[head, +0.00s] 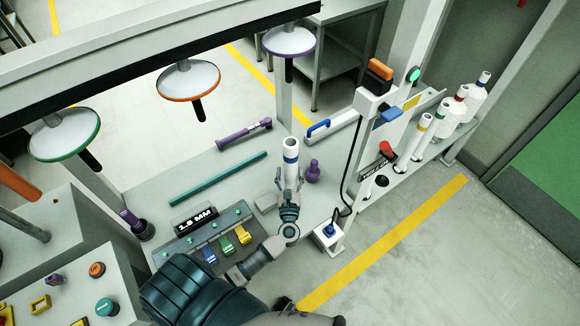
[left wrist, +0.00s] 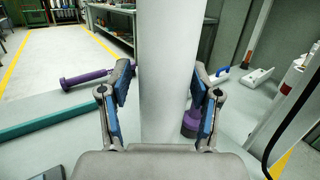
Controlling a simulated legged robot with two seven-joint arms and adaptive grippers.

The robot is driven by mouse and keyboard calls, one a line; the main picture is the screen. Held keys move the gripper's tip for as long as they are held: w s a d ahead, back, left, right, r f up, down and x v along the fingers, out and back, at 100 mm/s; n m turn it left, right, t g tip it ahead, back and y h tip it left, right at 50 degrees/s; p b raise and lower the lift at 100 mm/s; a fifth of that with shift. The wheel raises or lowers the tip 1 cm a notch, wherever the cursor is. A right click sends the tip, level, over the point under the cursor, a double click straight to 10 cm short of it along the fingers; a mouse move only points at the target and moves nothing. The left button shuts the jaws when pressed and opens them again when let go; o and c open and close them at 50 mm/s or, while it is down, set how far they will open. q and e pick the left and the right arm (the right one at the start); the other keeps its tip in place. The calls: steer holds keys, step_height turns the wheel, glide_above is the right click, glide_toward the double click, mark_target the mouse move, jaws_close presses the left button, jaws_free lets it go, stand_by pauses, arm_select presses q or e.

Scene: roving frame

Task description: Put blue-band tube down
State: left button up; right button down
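The blue-band tube (head: 291,172) is white and upright, with a dark blue band near its open top. My left gripper (head: 289,186) is around its lower part in the head view. In the left wrist view the white tube (left wrist: 168,80) fills the space between the fingers of my left gripper (left wrist: 165,85), whose tips close in on both its sides. The tube's foot is hidden behind the gripper, so I cannot tell whether it touches the bench. My right gripper is not in view.
The grey bench (head: 240,195) bears a purple bar (head: 243,134), a teal rod (head: 217,179) and a small purple piece (head: 313,172) close right of the tube. A switch panel (head: 222,243) lies front left. A white post (head: 361,155) stands right. Several banded bottles stand farther right.

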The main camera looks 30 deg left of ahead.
arm_select(q)
steer(key=b+v, duration=0.1)
steer(key=v, duration=0.7)
steer(key=shift+s+d, duration=0.3)
